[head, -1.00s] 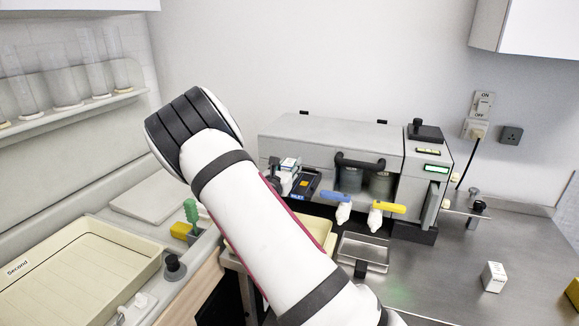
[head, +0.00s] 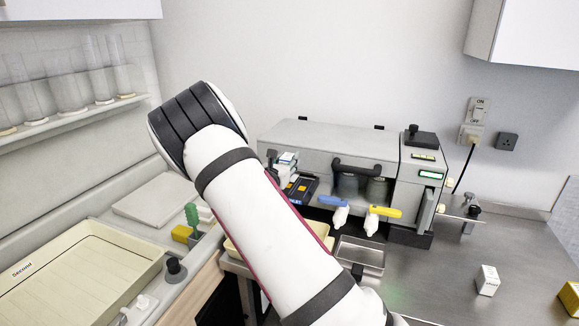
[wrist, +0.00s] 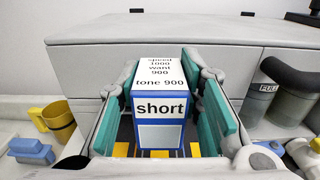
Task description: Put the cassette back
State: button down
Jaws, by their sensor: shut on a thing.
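The cassette (wrist: 160,105) is a white and blue box marked "short", with more print on its top. In the wrist view it sits between the two teal pads of my gripper (wrist: 165,90), which is shut on it. In the head view the cassette (head: 287,158) shows small, partly hidden by my gripper and arm. A dark tray (head: 303,188) with blue and yellow marks lies beside and below it. In the wrist view yellow marks show under the cassette; I cannot tell whether it touches the tray.
A grey machine (head: 310,137) stands just behind, with a black handle, dark canisters (wrist: 259,98), and blue and yellow taps (head: 385,211). A yellow jug (wrist: 57,122) is at left in the wrist view.

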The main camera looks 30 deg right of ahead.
jog(key=shift+r, duration=1.05)
